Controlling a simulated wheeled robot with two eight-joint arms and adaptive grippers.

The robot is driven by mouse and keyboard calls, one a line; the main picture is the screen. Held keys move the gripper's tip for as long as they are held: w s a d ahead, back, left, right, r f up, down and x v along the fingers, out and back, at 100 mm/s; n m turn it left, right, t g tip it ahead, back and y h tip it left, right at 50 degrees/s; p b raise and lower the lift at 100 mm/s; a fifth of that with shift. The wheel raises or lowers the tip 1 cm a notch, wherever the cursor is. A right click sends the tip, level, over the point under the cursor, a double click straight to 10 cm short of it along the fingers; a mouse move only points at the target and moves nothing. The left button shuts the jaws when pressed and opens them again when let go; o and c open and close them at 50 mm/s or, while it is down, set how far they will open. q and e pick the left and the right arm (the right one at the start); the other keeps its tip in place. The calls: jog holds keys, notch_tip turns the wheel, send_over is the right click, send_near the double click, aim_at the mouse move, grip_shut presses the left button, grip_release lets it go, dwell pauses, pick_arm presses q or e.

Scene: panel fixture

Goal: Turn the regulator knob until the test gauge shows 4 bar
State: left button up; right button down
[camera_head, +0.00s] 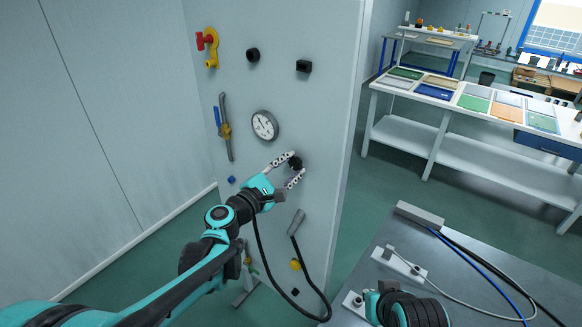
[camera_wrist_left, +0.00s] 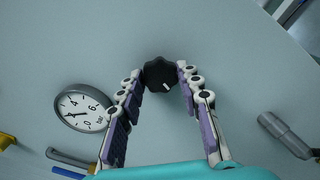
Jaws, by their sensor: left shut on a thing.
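The regulator knob, black and lobed with a white mark, is on the upright grey panel (camera_head: 322,60); it shows in the head view (camera_head: 295,162) and in the wrist view (camera_wrist_left: 160,75). My left gripper (camera_head: 295,164) has its two fingers on either side of the knob and is shut on it, also in the wrist view (camera_wrist_left: 159,74). The round white test gauge (camera_head: 265,125) is up and left of the knob, and left of the fingers in the wrist view (camera_wrist_left: 84,108). Its needle is too small to read surely. My right gripper's fingers do not show.
A red-and-yellow valve (camera_head: 208,46), two black fittings and a blue-handled valve (camera_head: 224,127) are on the panel. A grey nozzle with a black hose (camera_head: 297,222) is below the knob. A dark table (camera_head: 470,262) with cables stands at right.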

pick_arm(q)
jog(key=n, duration=0.4)
jog(key=shift+n, duration=0.3)
jog(key=n, duration=0.3)
jog(key=shift+f+n, duration=0.1)
jog(key=shift+n, duration=0.3)
jog(key=n, duration=0.3)
jog(key=shift+s+d+n, duration=0.1)
jog(key=shift+n, duration=2)
jog(key=o, duration=1.2)
jog(key=shift+c, duration=0.2)
